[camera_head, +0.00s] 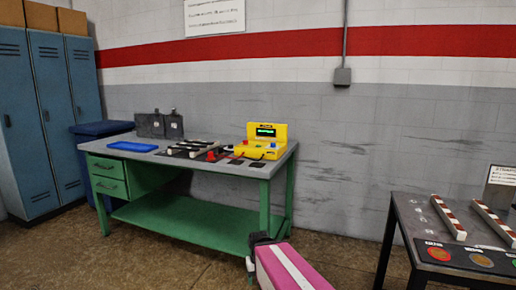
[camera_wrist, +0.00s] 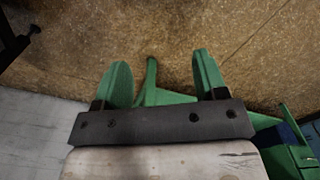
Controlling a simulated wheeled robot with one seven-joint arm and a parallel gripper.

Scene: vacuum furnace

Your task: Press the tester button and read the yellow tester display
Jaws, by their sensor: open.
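The yellow tester (camera_head: 261,149) stands near the right end of the green workbench (camera_head: 190,228). Its raised back panel carries a dark display (camera_head: 266,131) with small lit green characters, too small to read. Small coloured spots, including blue and red, show on its lower face; I cannot tell which is the button. My gripper (camera_wrist: 160,65) is open and empty in the wrist view, its two green fingers wide apart above the brown floor. It is away from the tester, which does not show in the wrist view.
A blue tray (camera_head: 133,146), dark striped blocks (camera_head: 188,148) and a red piece (camera_head: 212,155) lie on the bench. Blue lockers (camera_head: 45,125) stand left. A dark table (camera_head: 405,222) with striped bars stands right.

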